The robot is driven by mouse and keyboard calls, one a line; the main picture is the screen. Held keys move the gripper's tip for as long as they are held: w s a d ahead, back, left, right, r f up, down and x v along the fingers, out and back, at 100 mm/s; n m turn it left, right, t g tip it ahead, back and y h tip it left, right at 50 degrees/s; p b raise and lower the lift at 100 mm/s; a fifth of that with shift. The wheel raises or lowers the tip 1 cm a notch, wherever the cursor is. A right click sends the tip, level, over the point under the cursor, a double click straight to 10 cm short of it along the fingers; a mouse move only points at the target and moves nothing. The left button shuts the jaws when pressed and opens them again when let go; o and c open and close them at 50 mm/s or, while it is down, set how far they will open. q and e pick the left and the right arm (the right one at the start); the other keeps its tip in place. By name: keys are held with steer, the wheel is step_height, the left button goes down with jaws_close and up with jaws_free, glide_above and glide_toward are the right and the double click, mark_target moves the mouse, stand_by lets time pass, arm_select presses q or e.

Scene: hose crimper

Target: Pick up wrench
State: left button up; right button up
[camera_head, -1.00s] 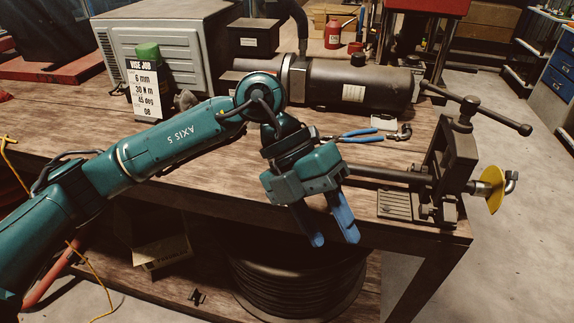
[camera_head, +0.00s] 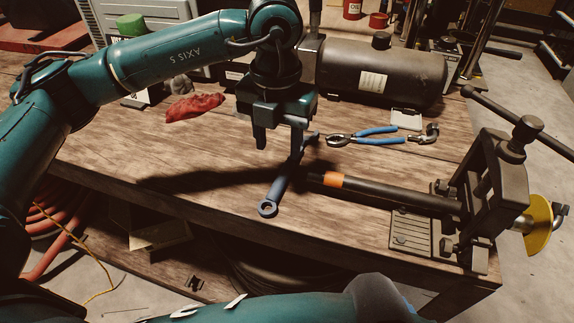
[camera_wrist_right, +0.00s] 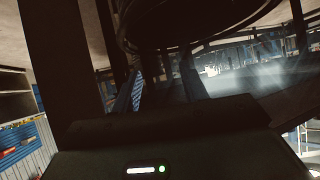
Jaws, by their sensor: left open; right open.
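A blue-grey wrench (camera_head: 277,190) lies on the wooden bench, its ring end towards the front edge and its far part running up behind my gripper's finger. My left gripper (camera_head: 278,143) points down over the far part of the wrench with its fingers apart. One finger is left of the wrench and the other overlaps it in the picture; I cannot tell whether they touch.
Blue-handled pliers (camera_head: 365,135) lie right of the wrench. A dark hose with an orange band (camera_head: 333,179) runs to the vise (camera_head: 498,185) at the right. A red rag (camera_head: 194,107) lies left of my gripper. Bare bench lies front left.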

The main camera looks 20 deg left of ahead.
mark_target(282, 176)
arm_select(q)
steer(key=f, duration=0.3)
steer(key=f+p, duration=0.1)
steer(key=f, duration=0.4)
steer(key=shift+w+d+f+p, duration=0.2)
steer(key=shift+w+f+p, duration=0.1)
steer(key=shift+p, duration=0.1)
steer(key=shift+c, duration=0.5)
jaws_close()
steer(key=shift+r, duration=0.1)
